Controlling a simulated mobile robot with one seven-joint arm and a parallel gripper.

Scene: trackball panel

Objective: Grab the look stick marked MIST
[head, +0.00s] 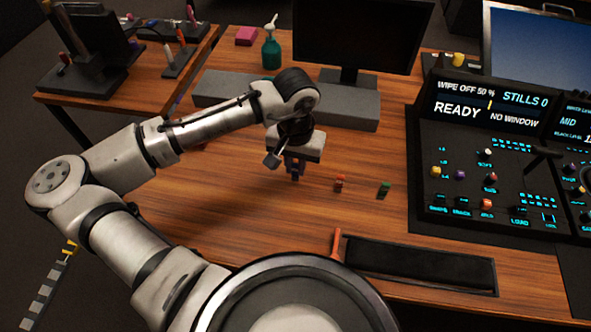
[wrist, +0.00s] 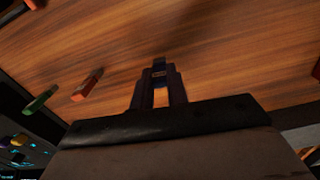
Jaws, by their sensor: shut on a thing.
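My gripper (head: 294,165) is over the middle of the wooden desk, pointing down. It is shut on a small dark blue stick, whose end shows between the fingertips in the wrist view (wrist: 159,66). The fingers hide most of the stick, and no MIST marking can be read. A red stick (head: 340,183) and a green stick (head: 384,189) stand on the desk to the right of my gripper. They also show at the left of the wrist view, red (wrist: 87,85) and green (wrist: 41,102). Their markings are too small to read.
A black control panel (head: 430,212) with knobs and lit displays stands at the right. A grey block (head: 355,110) and a monitor (head: 350,35) are behind my gripper. A black pad (head: 420,265) lies at the front edge. Bare desk surrounds the sticks.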

